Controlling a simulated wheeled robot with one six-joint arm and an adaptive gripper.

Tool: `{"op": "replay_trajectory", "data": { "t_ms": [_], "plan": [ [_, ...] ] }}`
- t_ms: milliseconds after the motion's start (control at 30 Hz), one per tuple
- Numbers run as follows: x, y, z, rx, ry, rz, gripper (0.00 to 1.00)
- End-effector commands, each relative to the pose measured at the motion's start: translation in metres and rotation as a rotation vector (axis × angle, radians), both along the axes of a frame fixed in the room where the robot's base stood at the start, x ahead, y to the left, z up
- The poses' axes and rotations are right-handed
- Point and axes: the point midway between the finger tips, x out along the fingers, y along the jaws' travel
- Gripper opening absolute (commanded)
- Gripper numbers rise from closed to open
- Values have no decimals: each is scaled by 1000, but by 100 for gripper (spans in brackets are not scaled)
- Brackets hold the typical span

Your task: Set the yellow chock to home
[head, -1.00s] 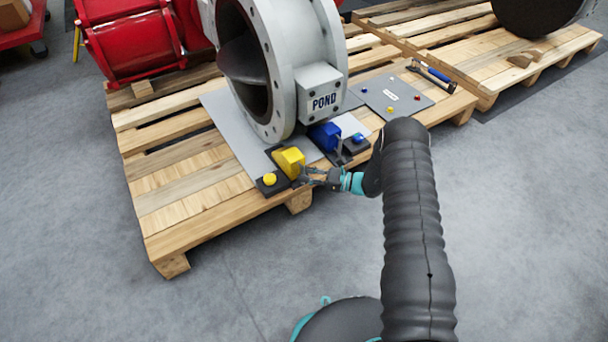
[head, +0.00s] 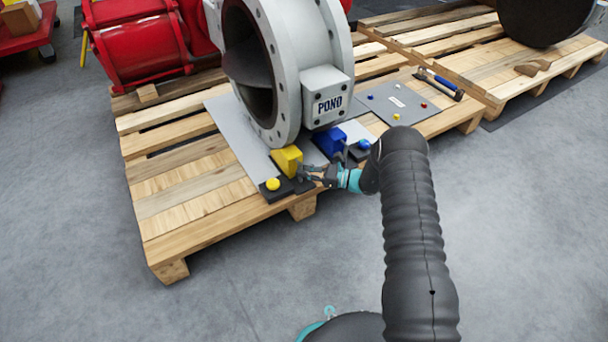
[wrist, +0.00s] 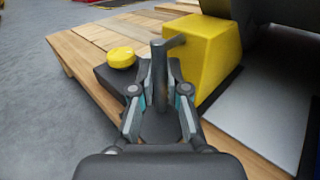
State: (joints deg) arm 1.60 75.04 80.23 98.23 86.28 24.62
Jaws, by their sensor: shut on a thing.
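The yellow chock (head: 286,159) sits on a dark base beside the lower rim of the grey valve (head: 287,100). In the wrist view the chock (wrist: 205,55) is a yellow block with a grey handle (wrist: 159,75) on its near side. My gripper (head: 307,172) reaches in from the right. In the wrist view my gripper (wrist: 160,92) is shut on the handle, one finger on each side. A yellow button (head: 273,184) on a black box is left of the chock; it also shows in the wrist view (wrist: 121,57).
A blue chock (head: 329,143) and a blue button (head: 364,144) are to the right. Floor in front is clear.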

Motion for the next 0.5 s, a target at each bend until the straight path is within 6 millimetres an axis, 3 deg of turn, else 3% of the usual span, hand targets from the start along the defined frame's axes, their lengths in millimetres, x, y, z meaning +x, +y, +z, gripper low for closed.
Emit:
{"op": "replay_trajectory", "data": {
  "t_ms": [33,67,100,167,500],
  "plan": [
    [2,4,1,-3,-4,-1,0],
    [2,4,1,-4,-3,-1,17],
    [2,5,1,-4,-3,0,27],
    [2,4,1,-3,-4,-1,40],
    [3,-4,1,-2,-3,-10,40]
  ]
}}
